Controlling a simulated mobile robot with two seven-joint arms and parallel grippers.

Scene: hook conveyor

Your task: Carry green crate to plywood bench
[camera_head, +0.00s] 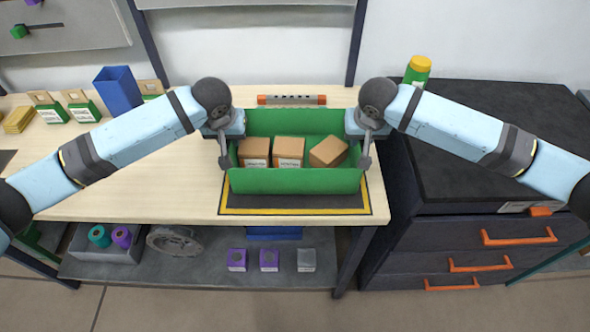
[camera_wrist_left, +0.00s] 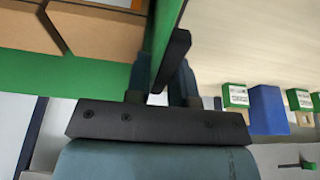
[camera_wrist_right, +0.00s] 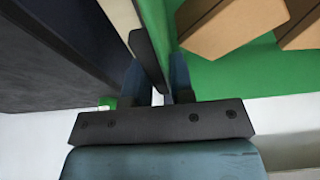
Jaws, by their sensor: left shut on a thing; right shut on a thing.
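The green crate (camera_head: 290,181) is at the right end of the plywood bench (camera_head: 120,185), over a dark mat with a yellow border (camera_head: 300,211). It looks level; I cannot tell whether it touches the mat. Three brown boxes (camera_head: 289,149) are inside, the right one tilted. My left gripper (camera_head: 226,160) is shut on the crate's left wall, which shows in the left wrist view (camera_wrist_left: 168,25). My right gripper (camera_head: 366,160) is shut on the right wall, which shows in the right wrist view (camera_wrist_right: 155,30). The fingertips are partly hidden by the walls.
An orange-ended bar (camera_head: 291,99) lies behind the crate. A blue bin (camera_head: 118,90) and small green-and-white boxes (camera_head: 82,108) stand at the bench's left. The bench's middle is clear.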

